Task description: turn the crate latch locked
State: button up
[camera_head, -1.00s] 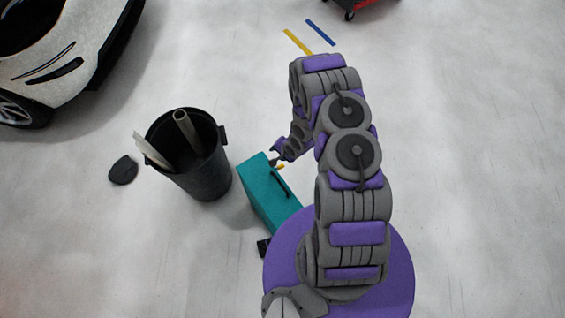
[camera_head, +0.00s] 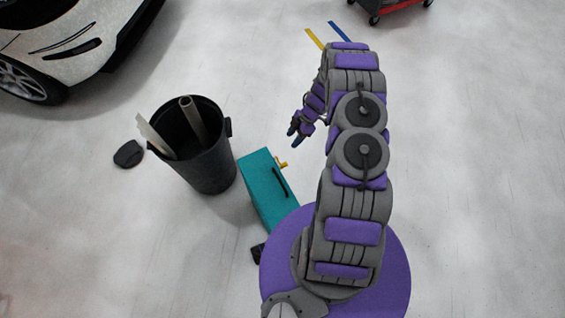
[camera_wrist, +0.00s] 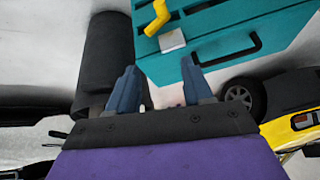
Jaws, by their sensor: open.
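The teal crate (camera_head: 263,188) stands on the floor left of my arm. Its yellow latch (camera_head: 282,164) sticks out near the crate's far right edge in the head view. In the wrist view the latch (camera_wrist: 157,17) shows at the top, bent, beside a small pale plate (camera_wrist: 172,40) on the teal crate face (camera_wrist: 225,47). My gripper (camera_head: 293,131) is above and beyond the latch, apart from it. In the wrist view its two blue-grey fingers (camera_wrist: 157,84) are spread with nothing between them, and the latch lies beyond them.
A black bin (camera_head: 207,160) with rolled tubes stands just left of the crate. A dark handle (camera_head: 279,182) is on the crate. A small black object (camera_head: 128,154) lies left of the bin. A white car (camera_head: 75,40) is at upper left. The floor on the right is clear.

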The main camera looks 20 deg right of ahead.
jog(key=d+n, duration=0.2)
jog(key=d, duration=0.1)
jog(key=h+b, duration=0.1)
jog(key=b, duration=0.3)
send_near(287, 162)
jog(key=shift+g, duration=0.3)
jog(key=x, duration=0.9)
jog(key=shift+w+a+f, duration=0.1)
jog(key=shift+w+a, duration=0.05)
jog(key=shift+w, duration=0.05)
grip_shut()
